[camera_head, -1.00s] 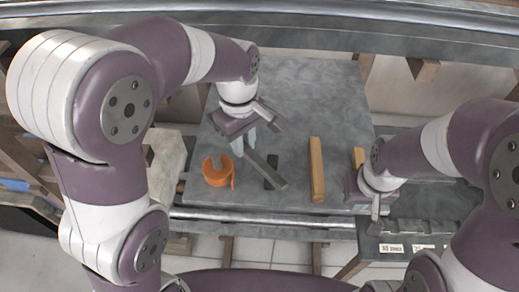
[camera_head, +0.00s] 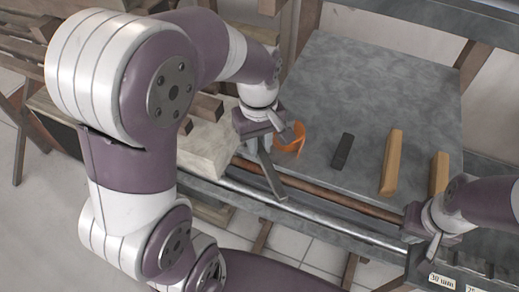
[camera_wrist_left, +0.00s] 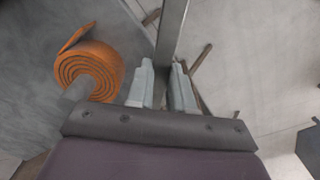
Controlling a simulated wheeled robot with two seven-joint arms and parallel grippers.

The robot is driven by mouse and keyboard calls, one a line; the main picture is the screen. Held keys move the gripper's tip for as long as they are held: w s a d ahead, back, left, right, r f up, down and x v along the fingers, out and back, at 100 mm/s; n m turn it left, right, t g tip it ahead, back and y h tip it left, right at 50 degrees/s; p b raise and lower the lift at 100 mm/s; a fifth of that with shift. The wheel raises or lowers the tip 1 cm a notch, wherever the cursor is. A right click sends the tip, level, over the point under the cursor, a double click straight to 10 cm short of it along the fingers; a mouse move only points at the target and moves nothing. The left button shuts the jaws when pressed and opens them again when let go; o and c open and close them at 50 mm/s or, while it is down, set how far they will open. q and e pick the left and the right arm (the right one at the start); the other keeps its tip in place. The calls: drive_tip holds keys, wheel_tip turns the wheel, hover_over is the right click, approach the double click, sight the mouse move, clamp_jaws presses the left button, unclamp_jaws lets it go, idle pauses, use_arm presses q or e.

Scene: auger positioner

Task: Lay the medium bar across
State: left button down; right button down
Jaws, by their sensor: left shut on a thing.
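My left gripper (camera_head: 262,145) is shut on a long grey bar (camera_head: 272,178), which slants down and right from the jaws, over the front edge of the table near the rails. In the left wrist view the same grey bar (camera_wrist_left: 172,30) stands between the two fingers (camera_wrist_left: 163,72). A short black bar (camera_head: 342,151) and two wooden bars (camera_head: 391,162), (camera_head: 439,172) rest on the grey table. No size marking shows on any bar. My right gripper (camera_head: 428,225) is at the table's front right; its jaws are too small to read.
An orange coil (camera_head: 291,139) sits on the table just right of my left gripper; it also shows in the left wrist view (camera_wrist_left: 90,72). A silver rail (camera_head: 315,215) and a brown rail (camera_head: 335,195) run along the front. A slotted rack with labels (camera_head: 445,281) is at lower right.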

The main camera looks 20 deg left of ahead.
use_arm(q)
drive_tip(key=shift+w+f, duration=0.2)
drive_tip(key=shift+f, duration=0.25)
drive_tip(key=shift+w+f, duration=0.4)
drive_tip(key=shift+s+f, duration=0.1)
drive_tip(key=shift+s, duration=0.25)
drive_tip(key=c, duration=1.1)
unclamp_jaws()
drive_tip(key=shift+s, duration=0.1)
drive_tip(key=shift+o, duration=0.4)
use_arm(e)
drive_tip(key=shift+w+r, duration=0.25)
drive_tip(key=shift+w, duration=0.05)
use_arm(q)
drive_tip(key=shift+w, duration=0.2)
